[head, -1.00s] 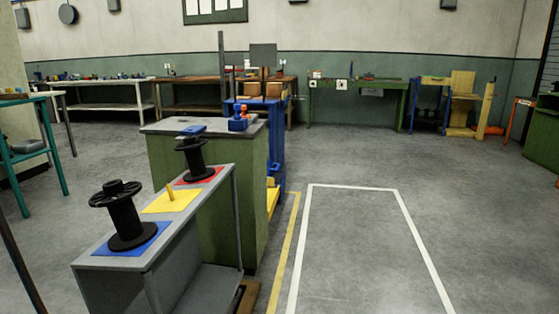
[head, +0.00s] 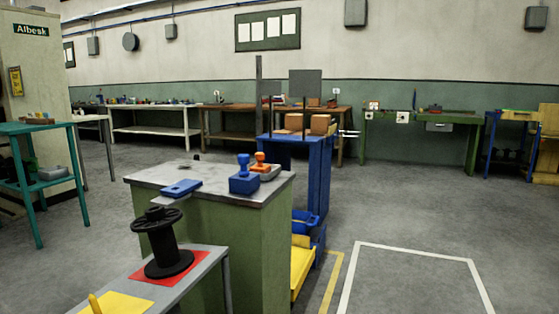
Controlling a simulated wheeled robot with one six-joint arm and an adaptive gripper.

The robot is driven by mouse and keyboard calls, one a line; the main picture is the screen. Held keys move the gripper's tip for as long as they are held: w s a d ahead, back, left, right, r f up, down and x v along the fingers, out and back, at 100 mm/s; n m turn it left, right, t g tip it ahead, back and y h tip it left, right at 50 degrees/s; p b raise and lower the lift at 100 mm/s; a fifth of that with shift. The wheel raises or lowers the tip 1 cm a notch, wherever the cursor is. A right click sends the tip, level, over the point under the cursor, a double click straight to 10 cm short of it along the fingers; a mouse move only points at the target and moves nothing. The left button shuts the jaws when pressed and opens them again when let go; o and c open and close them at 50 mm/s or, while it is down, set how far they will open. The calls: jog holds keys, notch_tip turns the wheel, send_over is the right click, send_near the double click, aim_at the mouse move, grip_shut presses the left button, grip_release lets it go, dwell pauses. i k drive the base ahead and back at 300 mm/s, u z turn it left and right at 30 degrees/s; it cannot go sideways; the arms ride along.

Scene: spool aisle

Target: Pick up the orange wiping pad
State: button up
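A small orange object with a rounded top (head: 261,160) stands on the grey top of the green cabinet (head: 205,180), near its back right corner. A flat blue object (head: 181,188) lies on the same top, to the left. My gripper is not in view.
A black spool (head: 166,243) stands on a red square on the low grey bench (head: 195,282) in front of the cabinet. A blue rack (head: 318,175) with a yellow part (head: 302,268) stands behind and right. Floor inside the white outline (head: 415,285) is clear.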

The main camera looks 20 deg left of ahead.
aim_at(260, 168)
jog(key=i, duration=2.45)
jog(key=u, duration=2.45)
